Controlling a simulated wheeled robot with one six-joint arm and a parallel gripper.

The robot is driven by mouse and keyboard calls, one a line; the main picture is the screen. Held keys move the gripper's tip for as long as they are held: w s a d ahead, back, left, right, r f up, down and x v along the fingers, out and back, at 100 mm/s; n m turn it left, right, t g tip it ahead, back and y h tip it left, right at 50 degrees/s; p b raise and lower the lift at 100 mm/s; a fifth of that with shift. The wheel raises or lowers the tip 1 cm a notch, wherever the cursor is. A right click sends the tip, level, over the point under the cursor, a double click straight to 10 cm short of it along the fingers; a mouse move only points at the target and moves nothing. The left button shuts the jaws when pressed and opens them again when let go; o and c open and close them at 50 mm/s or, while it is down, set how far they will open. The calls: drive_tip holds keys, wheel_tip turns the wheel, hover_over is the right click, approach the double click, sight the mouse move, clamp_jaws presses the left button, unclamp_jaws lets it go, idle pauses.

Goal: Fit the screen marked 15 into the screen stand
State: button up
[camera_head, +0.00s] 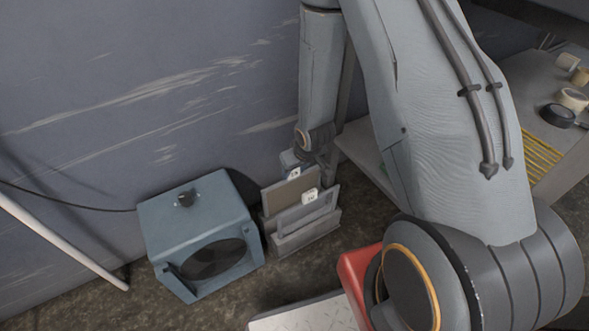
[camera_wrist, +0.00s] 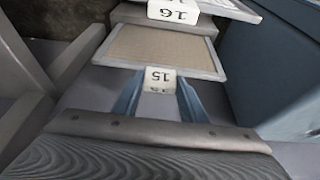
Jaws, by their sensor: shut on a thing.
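The screen marked 15 (camera_head: 285,191) is a tan mesh panel in a grey frame. It stands upright behind the screen marked 16 (camera_head: 295,221), at the screen stand (camera_head: 287,245), a low grey base on the floor. Its lower edge is hidden, so I cannot tell whether it is seated. My gripper (camera_head: 305,165) is above it. In the wrist view my gripper (camera_wrist: 160,84) is shut on the white tag end of the screen marked 15 (camera_wrist: 150,47). The screen marked 16 (camera_wrist: 172,11) shows beyond it there.
A blue fan box (camera_head: 190,222) stands close to the left of the stand. The wall is behind. A red object (camera_head: 352,275) and a pale tread plate (camera_head: 295,316) are in front. A grey table (camera_head: 525,85) with tape rolls is at right. A white pole (camera_head: 60,240) leans at left.

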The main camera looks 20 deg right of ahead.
drive_tip(key=shift+f+b, duration=0.3)
drive_tip(key=shift+f, duration=0.25)
idle(0.4)
drive_tip(key=o, duration=1.2)
drive_tip(key=p+v, duration=0.3)
drive_tip(key=v, duration=0.4)
drive_tip(key=shift+s+r, duration=0.2)
drive_tip(key=shift+r, duration=0.15)
